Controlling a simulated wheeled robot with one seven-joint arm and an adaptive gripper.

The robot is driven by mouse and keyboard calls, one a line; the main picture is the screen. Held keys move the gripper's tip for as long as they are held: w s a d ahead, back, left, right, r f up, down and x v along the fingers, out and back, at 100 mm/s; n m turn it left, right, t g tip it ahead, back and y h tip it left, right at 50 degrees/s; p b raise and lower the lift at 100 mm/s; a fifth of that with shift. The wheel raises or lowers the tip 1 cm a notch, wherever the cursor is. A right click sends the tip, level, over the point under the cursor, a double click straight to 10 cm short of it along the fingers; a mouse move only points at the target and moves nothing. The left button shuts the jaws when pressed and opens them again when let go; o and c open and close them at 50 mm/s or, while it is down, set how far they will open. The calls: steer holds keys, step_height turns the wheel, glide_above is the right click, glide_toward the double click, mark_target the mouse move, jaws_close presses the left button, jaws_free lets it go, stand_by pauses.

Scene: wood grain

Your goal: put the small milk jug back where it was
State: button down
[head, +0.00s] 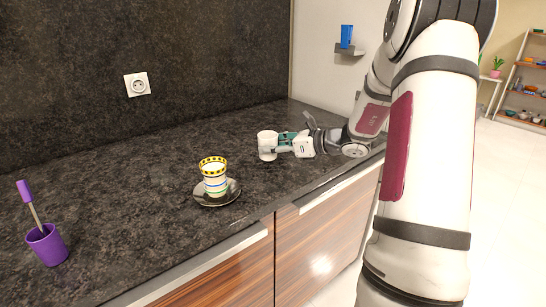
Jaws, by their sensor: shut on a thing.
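A small white jug (266,146) is in the head view, right of the middle of the dark counter. My gripper (279,145) reaches in from the right and is shut on the jug's right side. The jug looks upright. Whether its base touches the counter or hangs just above it, I cannot tell. The jug's right side is partly hidden by the fingers.
A purple holder (47,246) with a purple-handled tool (25,192) stands at the left front. The counter (130,190) between them is clear.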

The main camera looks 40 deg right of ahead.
mark_target(275, 156)
steer(key=shift+f+b, duration=0.3)
steer(key=shift+f, duration=1.35)
steer(key=shift+f, duration=0.2)
steer(key=c, duration=0.8)
jaws_free()
steer(key=shift+r, duration=0.1)
